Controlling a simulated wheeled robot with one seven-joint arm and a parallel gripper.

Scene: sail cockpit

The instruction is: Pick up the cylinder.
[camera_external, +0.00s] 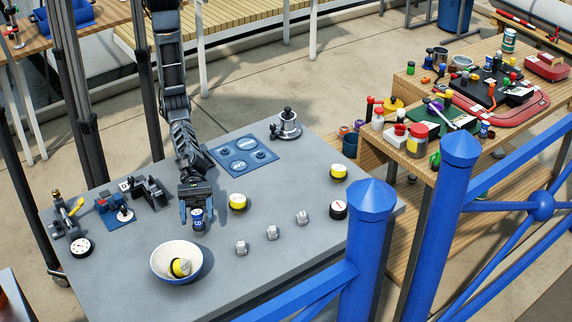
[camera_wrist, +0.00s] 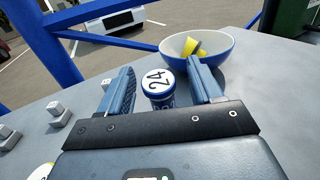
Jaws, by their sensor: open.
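The cylinder is a short blue can (camera_external: 197,219) with a white top marked 24. It stands upright on the grey table, and it also shows in the wrist view (camera_wrist: 158,86). My gripper (camera_external: 197,211) points down at the can with its jaws apart. In the wrist view my gripper (camera_wrist: 160,68) has one blue finger on each side of the can, with visible gaps. The can appears free between the fingers; whether either one touches it lower down is hard to tell.
A white-and-blue bowl (camera_external: 165,269) with a yellow item inside stands close by. A blue railing post (camera_external: 366,240) stands at the near right.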

